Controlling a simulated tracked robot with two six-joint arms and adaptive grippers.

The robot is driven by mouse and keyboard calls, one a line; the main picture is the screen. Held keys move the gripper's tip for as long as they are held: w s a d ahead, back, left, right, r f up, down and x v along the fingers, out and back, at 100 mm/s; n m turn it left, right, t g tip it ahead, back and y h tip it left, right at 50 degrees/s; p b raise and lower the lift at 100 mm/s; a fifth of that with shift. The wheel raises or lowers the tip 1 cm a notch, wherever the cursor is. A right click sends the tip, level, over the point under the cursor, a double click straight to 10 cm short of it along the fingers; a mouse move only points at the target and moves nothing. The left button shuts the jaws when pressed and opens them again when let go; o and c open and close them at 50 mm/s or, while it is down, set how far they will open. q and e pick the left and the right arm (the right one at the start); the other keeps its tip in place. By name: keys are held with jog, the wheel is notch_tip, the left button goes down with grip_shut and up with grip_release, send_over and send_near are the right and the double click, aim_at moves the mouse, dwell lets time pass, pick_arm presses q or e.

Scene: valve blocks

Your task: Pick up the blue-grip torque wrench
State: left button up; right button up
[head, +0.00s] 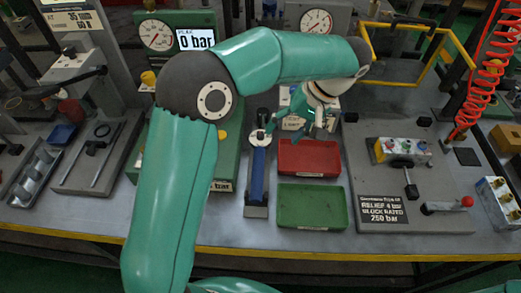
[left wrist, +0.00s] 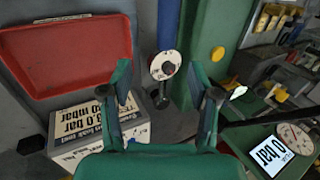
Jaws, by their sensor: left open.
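The blue-grip torque wrench (head: 258,178) lies lengthwise on the bench, left of the red and green trays. Its round white dial head points to the back, and its blue grip points to the front edge. My left gripper (head: 298,112) is open and empty, above and to the right of the dial head. In the left wrist view the open fingers (left wrist: 160,82) frame the space just below the wrench's dial (left wrist: 165,66). Part of the blue grip shows at the top of that view. The gripper does not touch the wrench. My right gripper is not in view.
A red tray (head: 309,158) and a green tray (head: 312,207) stand right of the wrench. A labelled box (left wrist: 90,128) sits behind the red tray. A green gauge unit is to the left. A valve block (head: 402,150) on a grey plate is farther right.

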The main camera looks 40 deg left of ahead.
aim_at(262, 152)
pick_arm(q)
jog(key=x, duration=0.5)
jog(key=shift+a, duration=0.15)
jog(key=x, duration=0.6)
jog(key=shift+s+a+r, duration=0.15)
jog(key=shift+s+r, duration=0.1)
jog(key=shift+s, duration=0.15)
jog(key=shift+f, duration=0.3)
jog(key=shift+c, duration=0.2)
grip_shut()
jog(key=shift+r, duration=0.1)
